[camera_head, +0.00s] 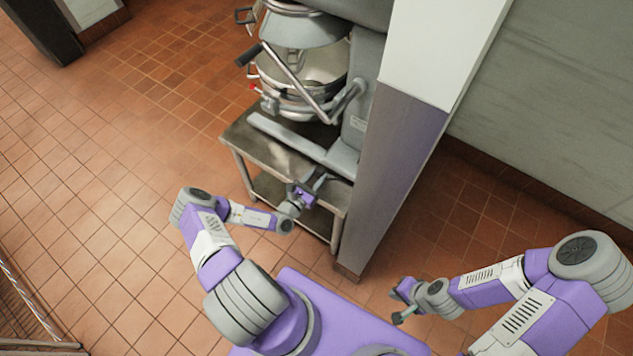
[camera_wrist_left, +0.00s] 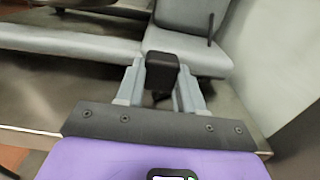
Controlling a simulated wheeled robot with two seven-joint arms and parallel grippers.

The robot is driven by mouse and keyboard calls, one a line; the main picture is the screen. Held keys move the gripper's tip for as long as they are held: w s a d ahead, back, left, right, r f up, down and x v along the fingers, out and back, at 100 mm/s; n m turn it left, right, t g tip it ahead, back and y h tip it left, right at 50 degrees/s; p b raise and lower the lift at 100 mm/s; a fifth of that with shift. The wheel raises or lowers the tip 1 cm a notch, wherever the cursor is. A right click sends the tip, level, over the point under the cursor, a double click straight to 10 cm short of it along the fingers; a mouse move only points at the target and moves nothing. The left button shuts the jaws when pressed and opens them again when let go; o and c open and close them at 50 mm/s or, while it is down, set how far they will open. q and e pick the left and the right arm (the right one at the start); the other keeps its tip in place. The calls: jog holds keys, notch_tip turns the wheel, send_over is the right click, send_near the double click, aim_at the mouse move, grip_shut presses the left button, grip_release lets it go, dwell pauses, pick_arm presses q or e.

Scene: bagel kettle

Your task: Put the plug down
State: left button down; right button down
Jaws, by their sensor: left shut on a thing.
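The plug (camera_wrist_left: 162,72) is a small black block between the two grey fingers of my left gripper (camera_wrist_left: 160,88) in the left wrist view. The fingers are shut on it. In the head view my left gripper (camera_head: 314,184) is at the front of the steel table, by the kettle's grey base. The plug cannot be made out there. I cannot tell whether it touches the table. My right gripper (camera_head: 398,304) hangs over the floor, right of the pillar's foot. Its fingers are too small to read.
The steel kettle (camera_head: 305,65) with its long handle stands on a grey base (camera_head: 345,158) on the steel table (camera_head: 240,135). A white and grey pillar (camera_head: 400,170) rises close on the right. A bare strip of tabletop lies in front of the base.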

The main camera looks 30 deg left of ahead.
pick_arm(q)
jog(key=shift+f, duration=1.1)
jog(key=shift+b, duration=0.3)
jog(key=shift+f, duration=0.2)
jog(key=c, duration=0.7)
grip_release()
jog(key=shift+r, duration=0.15)
